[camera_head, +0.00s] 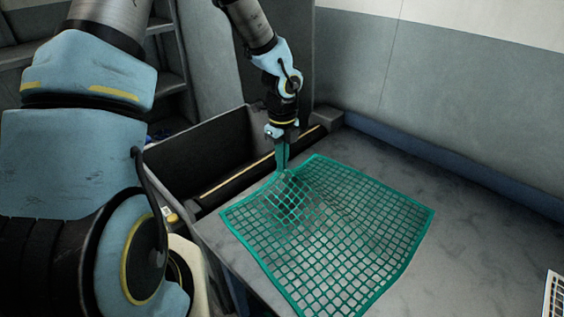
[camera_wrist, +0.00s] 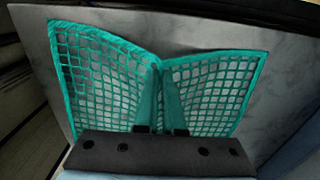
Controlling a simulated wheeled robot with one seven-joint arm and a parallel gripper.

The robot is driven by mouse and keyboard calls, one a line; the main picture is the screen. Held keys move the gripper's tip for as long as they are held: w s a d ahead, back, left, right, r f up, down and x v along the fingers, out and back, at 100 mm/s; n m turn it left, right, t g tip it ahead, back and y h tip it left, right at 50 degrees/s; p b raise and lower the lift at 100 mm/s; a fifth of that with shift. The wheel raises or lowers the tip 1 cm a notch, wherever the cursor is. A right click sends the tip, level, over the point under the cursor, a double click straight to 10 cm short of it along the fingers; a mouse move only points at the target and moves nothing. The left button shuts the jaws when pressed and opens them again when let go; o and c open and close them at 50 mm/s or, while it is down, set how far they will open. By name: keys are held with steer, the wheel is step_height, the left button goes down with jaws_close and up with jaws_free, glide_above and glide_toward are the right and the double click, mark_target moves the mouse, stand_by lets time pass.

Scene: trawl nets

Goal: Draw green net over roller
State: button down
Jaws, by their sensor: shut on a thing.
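The green net (camera_head: 335,235) lies spread on the grey table, with its far left edge pinched and raised into a small peak. It also fills the wrist view (camera_wrist: 95,80), where its edge dips to a point at the fingertips. My gripper (camera_head: 283,168) points down and is shut on this edge near its middle, close to the table's left side. In the wrist view my fingers (camera_wrist: 160,72) meet at the net's edge. A dark bar with a yellow stripe (camera_head: 238,177), which looks like the roller, runs along the bin beside the table, left of the net. The net is not over it.
A dark open bin (camera_head: 205,150) stands left of the table (camera_head: 460,260). A blue ledge (camera_head: 440,165) and grey wall border the table's far side. A white gridded object (camera_head: 553,295) lies at the right edge.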

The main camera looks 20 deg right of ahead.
steer(key=shift+r, duration=0.1)
steer(key=shift+f+b, duration=0.45)
steer(key=shift+f, duration=0.05)
steer(key=shift+w+a+r+p, duration=0.1)
steer(key=shift+w+a+p, duration=0.65)
steer(key=shift+w, duration=0.55)
steer(key=shift+w+a+p, duration=0.6)
steer(key=shift+w+p, duration=0.3)
steer(key=shift+w, duration=0.4)
steer(key=shift+w+a+r+p, duration=0.1)
steer(key=shift+w+a+p, duration=0.65)
steer(key=shift+w, duration=0.55)
steer(key=w, duration=0.1)
steer(key=w+a, duration=0.1)
steer(key=w, duration=0.1)
steer(key=w+a+p, duration=0.1)
steer(key=w, duration=0.1)
steer(key=shift+a+f, duration=0.2)
steer(key=shift+w+a, duration=2)
steer(key=shift+w, duration=1.85)
step_height(320, 180, down, 9)
steer(key=b, duration=0.5)
